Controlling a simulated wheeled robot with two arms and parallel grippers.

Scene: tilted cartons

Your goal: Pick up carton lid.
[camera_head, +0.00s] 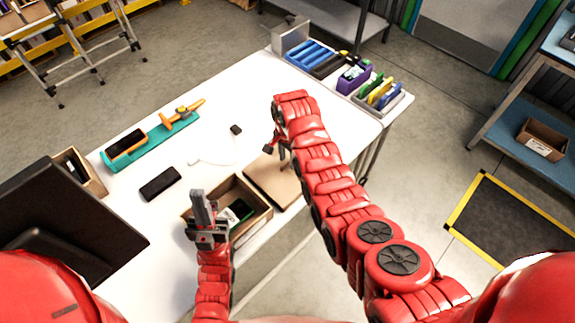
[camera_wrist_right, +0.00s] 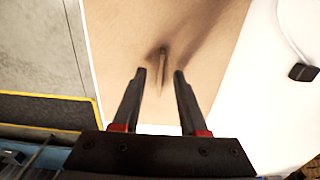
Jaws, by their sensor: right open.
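The carton lid (camera_head: 272,183) is a flat brown panel on the white table, just right of the open brown carton (camera_head: 262,221). In the right wrist view the lid (camera_wrist_right: 205,30) fills the middle and has a small dark knob or slot with a shadow. My right gripper (camera_wrist_right: 158,72) is open and empty, its two fingers over the lid on either side of that feature; contact cannot be told. In the head view my right gripper (camera_head: 279,150) is partly hidden by its arm. My left gripper (camera_head: 200,205) is at the carton's left side, fingers pointing up; its opening is unclear.
The carton holds a dark green item and a white label. A dark phone-like block (camera_head: 160,183), a teal tray (camera_head: 150,140) and a small black block (camera_head: 236,129) on a white cable lie left. Bins (camera_head: 375,95) stand at the back right. A dark monitor (camera_head: 70,225) blocks the left.

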